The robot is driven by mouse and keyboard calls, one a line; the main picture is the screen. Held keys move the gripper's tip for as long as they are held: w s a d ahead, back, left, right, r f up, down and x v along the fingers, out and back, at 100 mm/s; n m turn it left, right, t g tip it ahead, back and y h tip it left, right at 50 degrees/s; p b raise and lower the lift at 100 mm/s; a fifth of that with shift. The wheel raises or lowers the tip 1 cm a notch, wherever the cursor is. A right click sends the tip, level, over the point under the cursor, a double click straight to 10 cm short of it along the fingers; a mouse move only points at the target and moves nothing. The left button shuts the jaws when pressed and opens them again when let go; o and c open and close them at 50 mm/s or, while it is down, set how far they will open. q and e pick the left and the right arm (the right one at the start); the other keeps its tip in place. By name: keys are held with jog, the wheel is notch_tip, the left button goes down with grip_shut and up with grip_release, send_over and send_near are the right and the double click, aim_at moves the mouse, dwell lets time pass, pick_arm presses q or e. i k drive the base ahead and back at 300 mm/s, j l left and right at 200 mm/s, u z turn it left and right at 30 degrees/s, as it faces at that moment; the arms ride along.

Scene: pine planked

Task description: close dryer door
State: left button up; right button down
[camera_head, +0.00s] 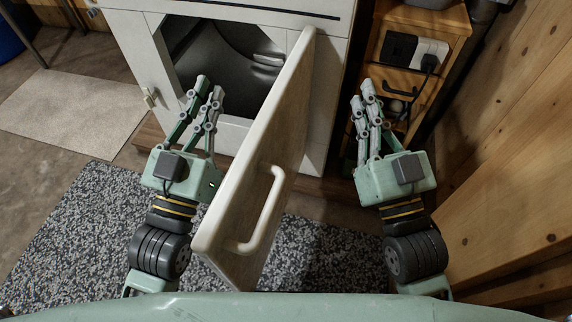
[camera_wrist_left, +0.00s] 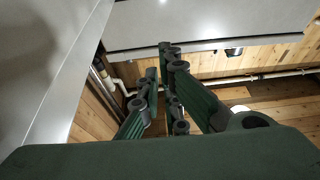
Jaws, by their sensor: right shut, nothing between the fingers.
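The dryer (camera_head: 130,47) stands ahead, with its dark drum opening (camera_head: 215,60) exposed. Its pale door (camera_head: 240,195) is swung wide open toward me, hinged on the right of the opening. The door's outer face, with a curved handle (camera_head: 272,212), faces right. My left gripper (camera_head: 210,88) is left of the door, in front of the opening; its fingers look shut and empty. The left wrist view shows those fingers (camera_wrist_left: 160,62) converging. My right gripper (camera_head: 362,93) is shut and empty, right of the door and apart from the handle.
A wooden cabinet (camera_head: 450,22) with a socket and drawer stands right of the dryer. A plank wall (camera_head: 520,150) closes off the right side. A speckled rug (camera_head: 75,235) covers the floor, and a beige mat (camera_head: 65,110) lies at the left.

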aim_at(235, 236)
jog(key=k+j, duration=0.1)
jog(key=k, duration=0.45)
jog(key=k+j+u, duration=0.1)
jog(key=k, duration=0.45)
